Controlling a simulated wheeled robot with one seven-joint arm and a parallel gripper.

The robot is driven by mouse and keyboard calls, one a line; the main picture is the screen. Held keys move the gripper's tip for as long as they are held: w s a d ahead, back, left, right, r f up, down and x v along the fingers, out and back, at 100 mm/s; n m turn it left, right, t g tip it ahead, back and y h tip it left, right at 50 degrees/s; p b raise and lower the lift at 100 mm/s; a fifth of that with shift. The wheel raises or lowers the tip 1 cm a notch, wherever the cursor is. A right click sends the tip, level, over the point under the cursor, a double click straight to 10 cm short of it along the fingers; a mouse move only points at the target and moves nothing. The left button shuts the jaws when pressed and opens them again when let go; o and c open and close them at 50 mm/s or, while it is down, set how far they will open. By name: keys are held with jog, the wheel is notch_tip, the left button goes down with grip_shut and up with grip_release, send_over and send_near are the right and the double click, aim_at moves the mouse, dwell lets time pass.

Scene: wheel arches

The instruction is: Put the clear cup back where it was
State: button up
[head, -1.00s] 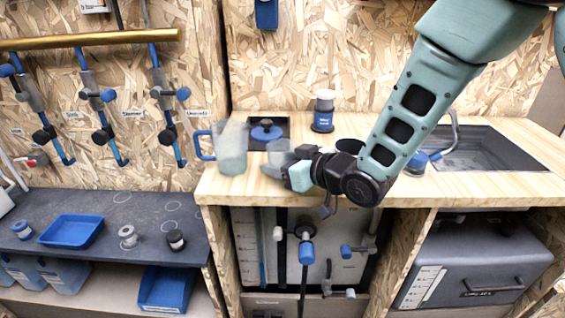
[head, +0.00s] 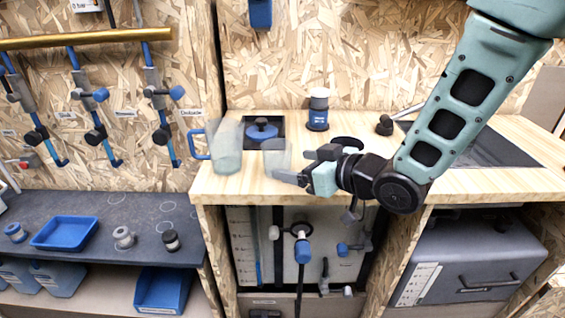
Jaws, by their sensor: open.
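The clear cup (head: 274,153) stands upright on the wooden counter (head: 235,188), just right of the clear jug (head: 227,148) with a blue handle. My gripper (head: 292,167) is open at the cup's right side. One fingertip overlaps the cup's lower right edge in this view. I cannot tell whether it touches the cup. Nothing is visibly held.
A black square plate with a blue knob (head: 262,131) lies behind the cup. A sink (head: 480,148) is at right. The front left counter is clear.

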jog(key=b+v, duration=0.1)
jog(key=v, duration=0.2)
jog(key=shift+s+d, duration=0.1)
jog(key=shift+d, duration=0.05)
jog(key=shift+b+v, duration=0.85)
jog(key=shift+v, duration=0.25)
jog(key=shift+r, duration=0.15)
jog(key=s+d+r+g+h+p, duration=0.1)
jog(key=s+g+h+p, duration=0.2)
jog(key=s, duration=0.4)
jog(key=s+d+r+m+g+h+p, duration=0.1)
jog(key=s+d+r+g+h+p, duration=0.1)
jog(key=s, duration=0.6)
jog(key=s+d+r+g+h+p, duration=0.2)
jog(key=s+g+h+p, duration=0.3)
jog(key=s, duration=0.2)
jog(key=shift+s+d+r+p, duration=0.2)
jog(key=shift+s+r+p, duration=0.05)
jog(key=shift+s+p, duration=0.15)
